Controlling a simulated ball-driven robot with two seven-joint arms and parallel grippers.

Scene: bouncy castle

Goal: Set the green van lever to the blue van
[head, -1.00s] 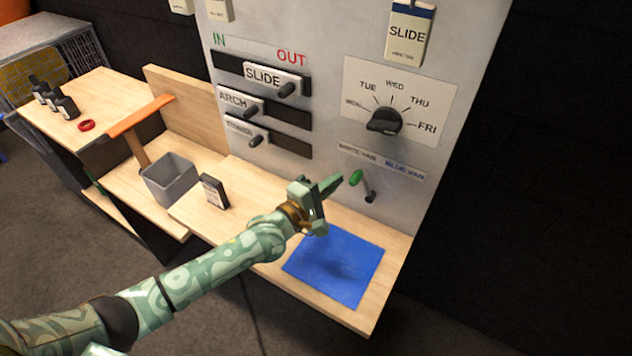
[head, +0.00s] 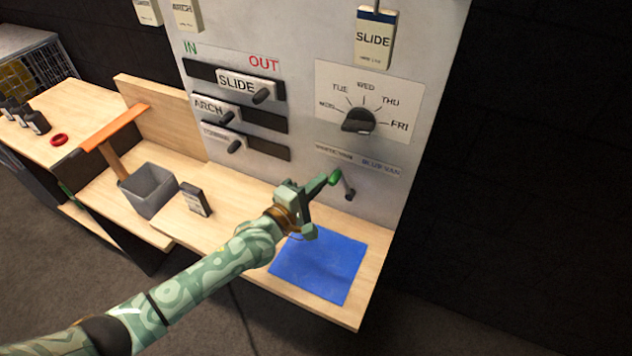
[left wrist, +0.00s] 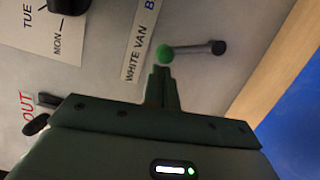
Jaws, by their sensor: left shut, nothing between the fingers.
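The van lever has a green knob (head: 334,178) on a grey arm that runs down to a dark pivot (head: 350,196) on the grey panel. The knob leans up and left of the pivot, toward the WHITE VAN label (head: 333,153). The BLUE VAN label (head: 381,167) is to the right. My left gripper (head: 325,184) is shut and empty, its tip at the knob's left side. In the left wrist view the green knob (left wrist: 165,54) sits just beyond the shut fingertips (left wrist: 160,72); I cannot tell whether they touch. My right gripper is out of view.
A day dial (head: 358,121) and slide switches (head: 238,92) are above on the panel. The panel's right edge is close.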

